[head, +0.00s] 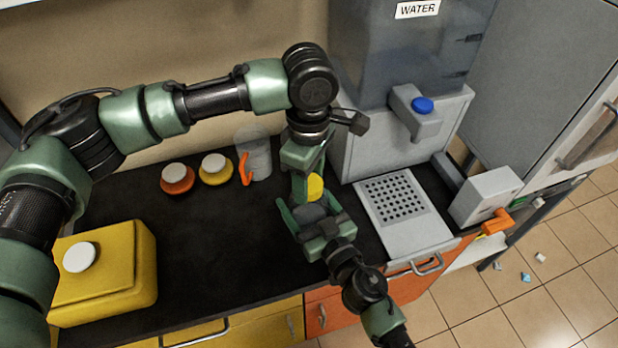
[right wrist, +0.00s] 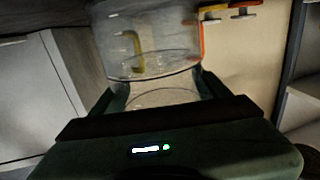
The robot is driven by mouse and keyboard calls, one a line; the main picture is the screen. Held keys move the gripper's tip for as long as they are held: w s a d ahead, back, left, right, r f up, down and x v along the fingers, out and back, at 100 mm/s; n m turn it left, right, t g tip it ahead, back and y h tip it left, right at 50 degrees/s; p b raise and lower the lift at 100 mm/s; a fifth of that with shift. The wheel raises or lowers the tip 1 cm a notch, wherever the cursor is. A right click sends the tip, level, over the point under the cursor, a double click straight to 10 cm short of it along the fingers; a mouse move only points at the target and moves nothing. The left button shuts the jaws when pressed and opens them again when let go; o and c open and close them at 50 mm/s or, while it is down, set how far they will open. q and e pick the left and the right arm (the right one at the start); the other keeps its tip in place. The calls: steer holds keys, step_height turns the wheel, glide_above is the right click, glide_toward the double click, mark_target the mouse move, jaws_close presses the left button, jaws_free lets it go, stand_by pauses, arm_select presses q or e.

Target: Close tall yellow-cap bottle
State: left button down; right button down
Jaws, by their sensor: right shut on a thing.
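A yellow cap (head: 316,187) shows at the fingers of my left gripper (head: 308,180), which points down from above. I cannot tell whether these fingers are shut on the cap or only around it. Just below it my right gripper (head: 318,222) is shut on a greyish see-through bottle body (head: 310,212), mostly hidden by the grippers. I cannot tell whether the cap touches the bottle's neck. In the right wrist view a clear rounded body (right wrist: 160,97) shows between my right gripper's fingers (right wrist: 160,90).
A clear jug with an orange handle (head: 245,168), an orange container (head: 177,180) and a yellow container (head: 216,170) stand at the back of the black counter (head: 215,240). A large yellow canister (head: 120,275) is at left. The water dispenser (head: 415,45) and perforated tray (head: 420,235) are at right.

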arm_select(q)
steer(key=m, duration=0.4)
steer(key=shift+m, duration=0.3)
steer(key=m, duration=0.4)
steer(key=shift+m, duration=0.4)
steer(key=m, duration=1.8)
steer(key=shift+m, duration=0.3)
steer(key=m, duration=1.2)
steer(key=shift+w, duration=0.1)
steer(key=m, duration=0.4)
steer(key=shift+f+m, duration=0.1)
steer(key=shift+m, duration=0.3)
steer(key=m, duration=0.4)
steer(key=shift+m, duration=0.3)
steer(key=m, duration=0.5)
steer(key=shift+m, duration=0.4)
steer(key=c, duration=0.6)
jaws_free()
